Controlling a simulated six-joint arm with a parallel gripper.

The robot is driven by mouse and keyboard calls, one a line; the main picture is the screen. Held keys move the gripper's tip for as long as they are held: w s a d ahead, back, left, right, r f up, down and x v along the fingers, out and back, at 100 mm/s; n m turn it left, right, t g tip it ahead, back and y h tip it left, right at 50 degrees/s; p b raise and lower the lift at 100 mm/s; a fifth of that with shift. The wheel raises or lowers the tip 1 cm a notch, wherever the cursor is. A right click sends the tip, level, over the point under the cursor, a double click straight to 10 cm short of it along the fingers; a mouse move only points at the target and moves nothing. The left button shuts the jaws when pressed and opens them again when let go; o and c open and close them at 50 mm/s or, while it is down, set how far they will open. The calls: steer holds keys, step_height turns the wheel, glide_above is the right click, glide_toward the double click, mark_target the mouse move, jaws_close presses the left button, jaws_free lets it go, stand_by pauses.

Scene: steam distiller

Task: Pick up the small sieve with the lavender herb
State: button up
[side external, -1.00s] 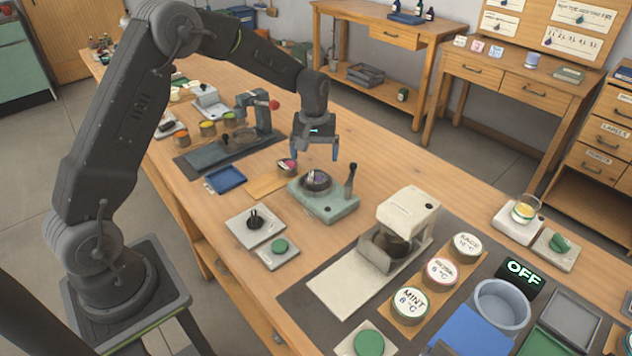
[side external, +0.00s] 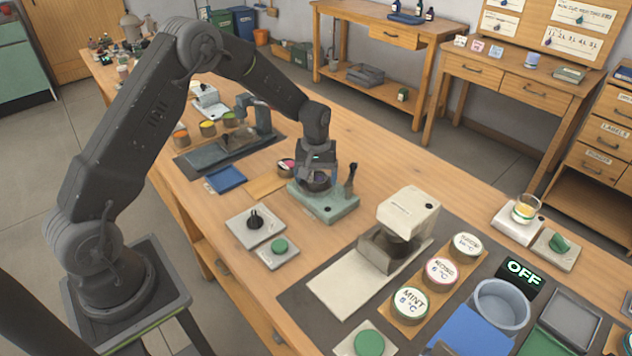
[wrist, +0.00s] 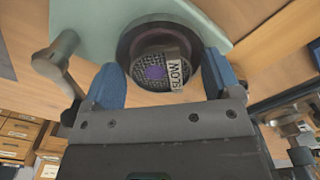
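A dark round holder (side external: 318,186) sits on a teal-grey base (side external: 328,207). My gripper (side external: 316,181) is lowered over the holder and points down. In the wrist view, its two blue fingers (wrist: 162,68) stand apart, one on each side of the dark ring. I cannot tell whether they touch it. The purple patch is too small to make out clearly.
A dark upright handle (side external: 350,180) stands on the base, close right of my gripper. A small cup (side external: 286,165) with pink contents is close on the left. A white machine (side external: 408,212) stands to the right. A blue tray (side external: 226,179) lies left.

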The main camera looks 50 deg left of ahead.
steer(key=c, duration=0.9)
steer(key=shift+r, duration=0.1)
